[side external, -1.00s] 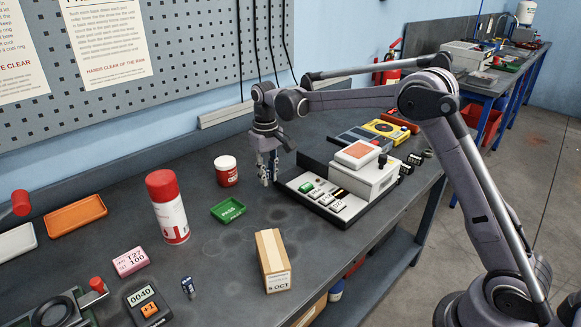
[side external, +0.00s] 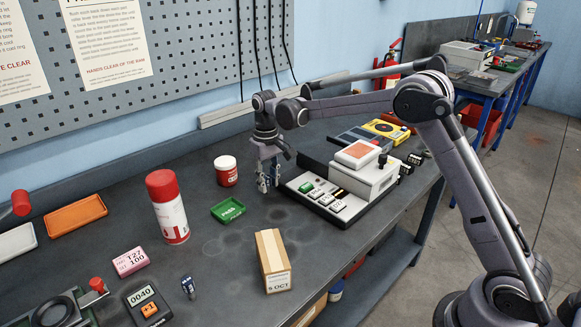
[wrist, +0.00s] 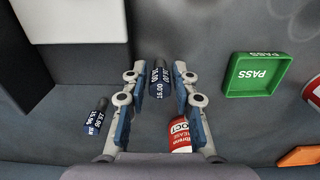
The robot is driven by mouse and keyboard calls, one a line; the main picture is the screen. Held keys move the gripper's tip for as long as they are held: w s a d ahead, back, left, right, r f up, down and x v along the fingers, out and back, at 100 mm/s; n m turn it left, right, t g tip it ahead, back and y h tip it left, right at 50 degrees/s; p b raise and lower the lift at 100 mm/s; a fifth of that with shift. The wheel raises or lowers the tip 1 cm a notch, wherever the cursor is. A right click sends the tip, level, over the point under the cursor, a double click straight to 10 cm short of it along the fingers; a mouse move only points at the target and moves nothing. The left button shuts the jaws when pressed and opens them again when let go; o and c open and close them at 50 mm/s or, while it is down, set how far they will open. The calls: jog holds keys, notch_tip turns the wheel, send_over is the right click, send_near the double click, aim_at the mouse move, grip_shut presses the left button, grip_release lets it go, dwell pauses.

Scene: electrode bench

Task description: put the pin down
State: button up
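My gripper (side external: 268,186) is low over the bench, left of the black-based measuring fixture. In the wrist view its two blue-padded fingers (wrist: 157,88) stand apart. A pin with a dark blue label marked 16.00 (wrist: 159,84) shows between them, with a gap on each side. It seems to be on the bench, but I cannot tell its height for sure. In the side view the fingers hide most or all of it. A second labelled pin (wrist: 96,118) is outside the fingers at left. Another blue pin (side external: 188,287) stands near the bench's front.
The green PASS tray (side external: 228,210) and a red-and-white tin (side external: 226,171) are left of my gripper. The fixture (side external: 362,178) is close on its right. A cardboard box (side external: 272,260) and a red-capped spray can (side external: 168,206) stand nearer the front. Bare bench lies between them.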

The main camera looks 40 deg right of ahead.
aim_at(269, 177)
jog(key=s+r+t, duration=0.1)
jog(key=s+r, duration=0.2)
jog(key=r, duration=0.5)
jog(key=s+r+t, duration=0.1)
jog(key=s+r, duration=0.2)
jog(key=r, duration=0.5)
jog(key=s+f+t, duration=0.2)
jog(key=s+f, duration=0.1)
jog(key=s, duration=0.8)
jog(key=s+a+f+t, duration=0.1)
jog(key=s+f+t, duration=0.2)
jog(key=s, duration=0.7)
jog(key=shift+s+f, duration=0.35)
jog(key=shift+f, duration=0.3)
jog(key=o, duration=0.4)
jog(key=shift+s+f, duration=0.3)
